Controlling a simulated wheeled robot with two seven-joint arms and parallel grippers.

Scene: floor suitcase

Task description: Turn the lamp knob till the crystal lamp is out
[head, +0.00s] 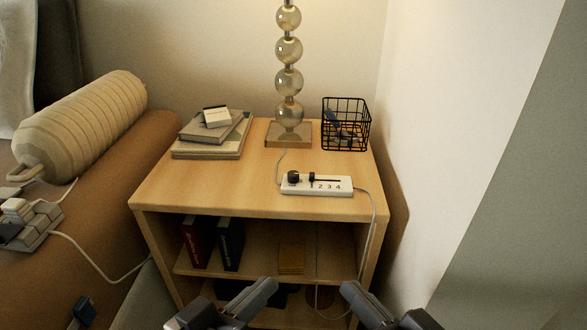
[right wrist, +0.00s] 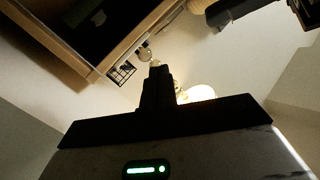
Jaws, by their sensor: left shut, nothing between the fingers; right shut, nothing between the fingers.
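The crystal lamp (head: 289,82) stands on the wooden nightstand, a stack of clear balls on a square base. Its top is out of the head view, and warm light falls on the wall behind it. A white control box (head: 335,190) lies in front of it, with a round black knob (head: 293,177) at its left end and a black slider (head: 312,177) above the numbers 1 2 3 4. My left gripper (head: 268,286) and right gripper (head: 352,290) are both shut and empty, low in front of the nightstand, apart from the box. The right gripper (right wrist: 156,72) also shows in the right wrist view.
The nightstand (head: 230,190) also holds stacked books (head: 215,145) at left and a black wire basket (head: 346,125) at back right. Cables run from the box. A wall stands close on the right; a brown bed edge with a beige bolster (head: 85,125) is at left.

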